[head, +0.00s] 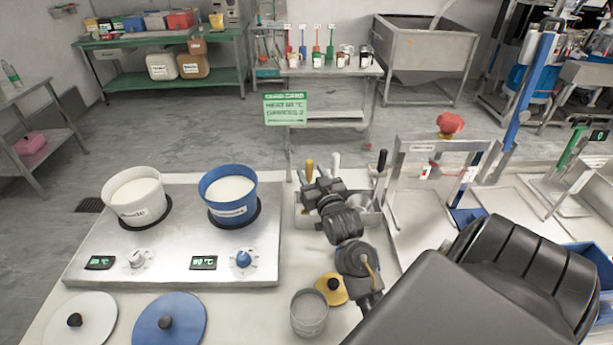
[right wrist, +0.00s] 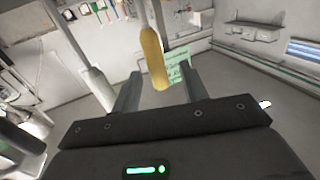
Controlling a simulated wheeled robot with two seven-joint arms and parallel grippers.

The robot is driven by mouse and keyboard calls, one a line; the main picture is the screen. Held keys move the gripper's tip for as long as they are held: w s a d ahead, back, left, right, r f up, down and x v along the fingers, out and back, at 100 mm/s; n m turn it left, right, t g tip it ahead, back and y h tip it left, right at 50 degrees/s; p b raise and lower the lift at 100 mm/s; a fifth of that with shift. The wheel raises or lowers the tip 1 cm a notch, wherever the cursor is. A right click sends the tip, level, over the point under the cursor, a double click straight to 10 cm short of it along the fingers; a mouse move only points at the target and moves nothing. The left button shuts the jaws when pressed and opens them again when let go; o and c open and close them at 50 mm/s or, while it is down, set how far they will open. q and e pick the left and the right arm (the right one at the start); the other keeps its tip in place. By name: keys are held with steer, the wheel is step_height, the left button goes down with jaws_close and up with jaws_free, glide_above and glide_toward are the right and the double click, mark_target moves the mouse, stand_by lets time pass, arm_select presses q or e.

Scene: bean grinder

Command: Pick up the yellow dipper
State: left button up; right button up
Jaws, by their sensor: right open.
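The yellow dipper (head: 309,170) stands upright in a metal holder (head: 302,219) on the counter, and only its yellow handle shows well. In the right wrist view the yellow handle (right wrist: 153,58) shows between and just beyond the two fingertips. My right gripper (head: 320,186) is over the holder beside the yellow handle. In the wrist view its jaws (right wrist: 157,92) are open and nothing is gripped. The dipper's lower part is hidden in the holder and behind my arm. My left gripper is not in view.
A white-handled dipper (head: 335,166) and a black-handled one (head: 381,161) stand close to the right. A hot plate with a white pot (head: 136,204) and a blue pot (head: 229,196) is at left. Lids and a grey cup (head: 309,314) lie in front. A metal frame stands at right.

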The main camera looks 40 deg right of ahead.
steer(key=shift+w+d+r, duration=0.1)
steer(key=shift+w+d, duration=0.1)
steer(key=shift+w, duration=0.15)
steer(key=x, duration=0.1)
steer(key=p+x, duration=0.1)
steer(key=x, duration=0.1)
steer(key=shift+w+d+f+p, duration=0.25)
steer(key=shift+f+p, duration=0.05)
steer(key=shift+p, duration=0.1)
steer(key=shift+w+d+f, duration=0.1)
steer(key=shift+w, duration=0.25)
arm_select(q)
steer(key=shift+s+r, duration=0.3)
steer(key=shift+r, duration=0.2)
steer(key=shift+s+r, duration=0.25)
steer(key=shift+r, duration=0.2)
arm_select(e)
steer(key=shift+s, duration=0.1)
jaws_close()
